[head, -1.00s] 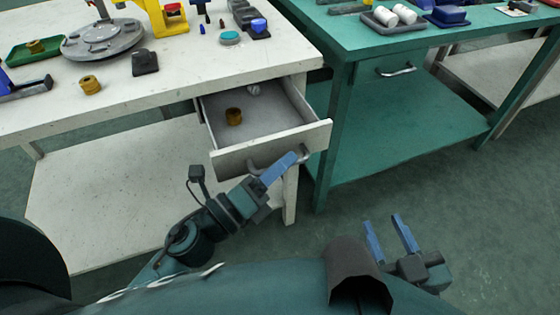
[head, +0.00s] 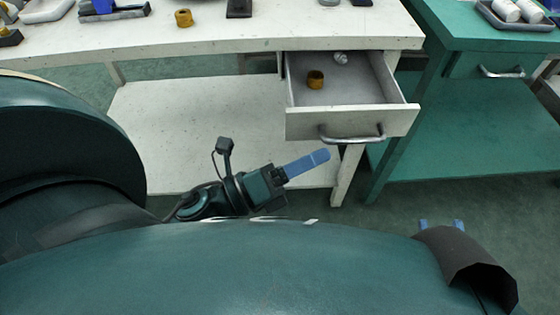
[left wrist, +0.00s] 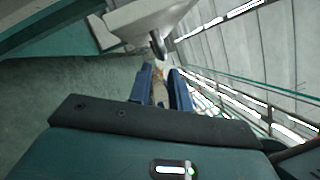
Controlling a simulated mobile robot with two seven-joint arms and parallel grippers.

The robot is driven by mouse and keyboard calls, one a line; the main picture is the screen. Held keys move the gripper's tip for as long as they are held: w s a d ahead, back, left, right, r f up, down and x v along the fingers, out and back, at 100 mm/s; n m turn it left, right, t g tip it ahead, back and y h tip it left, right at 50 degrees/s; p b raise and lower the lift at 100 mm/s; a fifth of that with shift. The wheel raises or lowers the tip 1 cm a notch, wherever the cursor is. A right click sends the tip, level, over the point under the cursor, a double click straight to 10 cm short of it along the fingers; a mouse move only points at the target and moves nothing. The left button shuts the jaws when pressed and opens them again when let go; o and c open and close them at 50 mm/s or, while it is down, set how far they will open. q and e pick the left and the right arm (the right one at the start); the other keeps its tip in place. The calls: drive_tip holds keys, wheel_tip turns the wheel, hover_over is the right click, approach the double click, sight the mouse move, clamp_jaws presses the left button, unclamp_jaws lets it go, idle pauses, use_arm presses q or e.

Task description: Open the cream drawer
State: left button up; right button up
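The cream drawer (head: 303,126) stands pulled out from the cream table, its inside showing in the head view. Its grey bar handle (head: 352,138) is on the front face. My left gripper (head: 322,157) is just below and left of the handle, apart from it. In the left wrist view its two blue fingers (left wrist: 161,72) stand apart with nothing held, and the drawer handle (left wrist: 157,46) shows beyond the tips.
A brass-coloured piece (head: 316,79) and a small pale piece (head: 340,58) lie in the drawer. The cream table (head: 215,36) has a lower shelf (head: 180,130). A green table (head: 465,125) stands close on the right. Floor in front is clear.

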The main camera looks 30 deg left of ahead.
use_arm(q)
drive_tip(key=shift+v, duration=2.75)
